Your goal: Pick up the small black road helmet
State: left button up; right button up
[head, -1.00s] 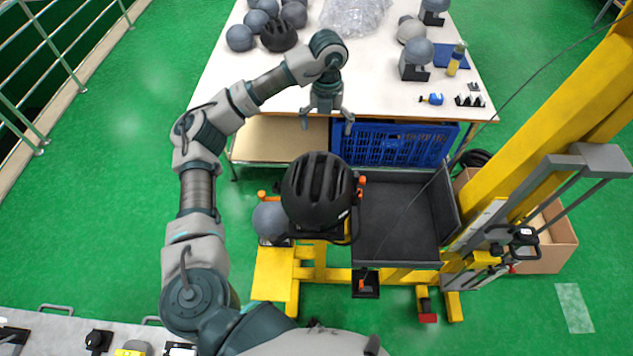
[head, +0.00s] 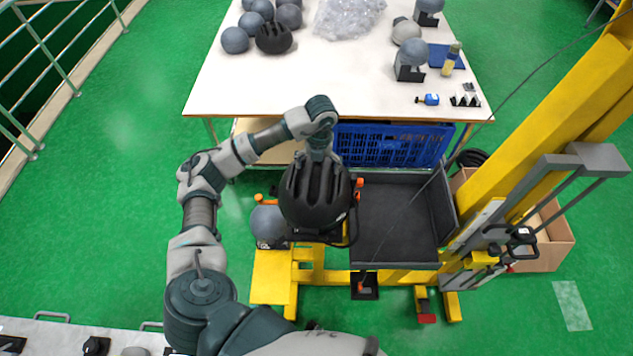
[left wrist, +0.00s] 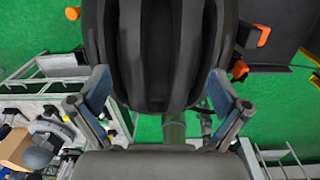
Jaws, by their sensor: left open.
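A black vented road helmet (head: 315,196) sits at the yellow drop tower, beside a dark platform. My left gripper (head: 319,156) is at the helmet's far side, and its fingertips are hidden there in the head view. In the left wrist view the open fingers (left wrist: 158,85) stand on either side of the helmet's ribbed shell (left wrist: 156,45); I cannot tell whether they touch it. Another black helmet (head: 273,38) lies on the table among grey headforms. My right gripper is not in view.
The dark platform (head: 390,225) and the yellow tower column (head: 540,120) stand right of the helmet. A grey ball-shaped headform (head: 268,222) is just left of it. The white table (head: 330,85) and a blue crate (head: 390,145) are behind. Green floor is clear at left.

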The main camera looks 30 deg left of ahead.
pick_arm(q)
jog(key=shift+a+f, duration=0.15)
jog(key=shift+f, duration=0.45)
jog(key=shift+a+f, duration=0.15)
jog(key=shift+f, duration=0.45)
jog(key=shift+s+d, duration=0.1)
jog(key=shift+d, duration=0.05)
jog(key=shift+d, duration=0.15)
jog(key=c, duration=1.6)
jog(key=shift+c, duration=0.4)
jog(key=shift+r, duration=0.1)
